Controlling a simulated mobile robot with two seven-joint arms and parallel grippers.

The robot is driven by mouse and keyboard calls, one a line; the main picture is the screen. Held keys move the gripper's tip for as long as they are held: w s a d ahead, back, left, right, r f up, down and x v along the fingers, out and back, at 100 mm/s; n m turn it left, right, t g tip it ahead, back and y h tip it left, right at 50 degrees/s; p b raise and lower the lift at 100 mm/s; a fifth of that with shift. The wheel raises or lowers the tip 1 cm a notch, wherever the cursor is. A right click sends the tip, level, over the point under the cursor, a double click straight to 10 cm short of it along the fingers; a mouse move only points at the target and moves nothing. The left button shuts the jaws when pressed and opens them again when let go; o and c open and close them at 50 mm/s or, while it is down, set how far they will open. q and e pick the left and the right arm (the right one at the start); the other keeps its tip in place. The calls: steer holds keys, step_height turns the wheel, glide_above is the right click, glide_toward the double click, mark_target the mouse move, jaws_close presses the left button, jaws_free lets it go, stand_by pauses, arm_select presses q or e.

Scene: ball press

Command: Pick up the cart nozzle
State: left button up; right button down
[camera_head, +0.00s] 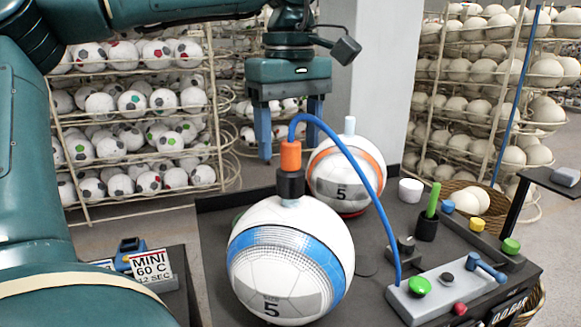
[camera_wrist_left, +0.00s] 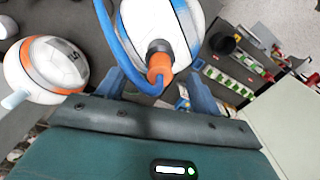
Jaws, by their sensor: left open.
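The cart nozzle (camera_head: 290,157) has an orange grip, a black lower collar and a blue hose. It stands upright on top of the white ball with blue bands (camera_head: 291,262); the left wrist view also shows the nozzle (camera_wrist_left: 158,64). My left gripper (camera_head: 289,140) is open, pointing down, with its blue fingers spread above and behind the nozzle in the head view. In the left wrist view its fingers lie on either side of the nozzle's orange end, apart from it. Whether they are level with it I cannot tell. My right gripper is not in view.
A white ball with orange bands (camera_head: 347,172) sits behind on the dark cart top (camera_head: 215,215), with a pale stem on it. The blue hose (camera_head: 366,185) arcs to a grey control box (camera_head: 445,290). A white cup (camera_head: 411,190) stands right. Ball racks fill the background.

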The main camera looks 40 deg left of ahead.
mark_target(291, 170)
arm_select(q)
step_height(291, 170, down, 6)
steer(key=shift+d+r+p, duration=0.1)
steer(key=shift+r+p, duration=0.05)
steer(key=shift+p, duration=0.35)
steer(key=shift+c, duration=0.2)
steer(key=c, duration=1)
